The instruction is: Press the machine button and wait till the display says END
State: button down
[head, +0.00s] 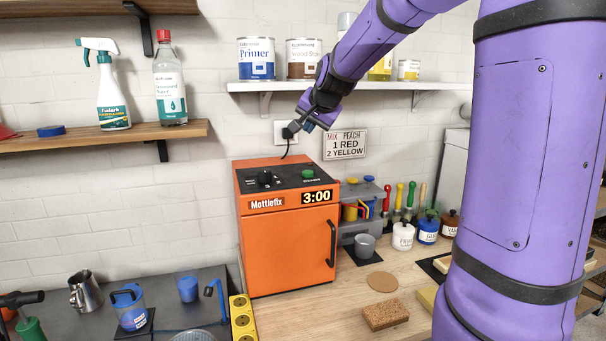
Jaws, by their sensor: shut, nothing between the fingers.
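The orange machine (289,248), marked Mottlefix, stands on the wooden counter against the wall. Its display (317,197) reads 3:00 in yellow on black. A green button (308,174) and a black knob (265,178) sit on its dark top panel. The button is in plain view with nothing touching it. My gripper (303,124) is shut and empty, in the air above the back of the machine, apart from the button. Its fingertips are small and dark here, close in the picture to the wall socket and black cable.
A shelf (340,86) with paint tins runs above the machine. A grey rack (350,230) with coloured items stands close to its right. A grey cup (365,245), lidded jars and a brown sponge (385,314) are on the counter. Free air lies above the button.

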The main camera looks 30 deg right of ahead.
aim_at(310, 171)
jog(key=shift+w+d, duration=0.1)
jog(key=shift+w, duration=0.1)
jog(key=shift+f, duration=4.45)
jog(key=shift+f, duration=0.1)
jog(key=shift+f, duration=0.3)
jog(key=shift+f, duration=0.45)
jog(key=shift+r, duration=0.9)
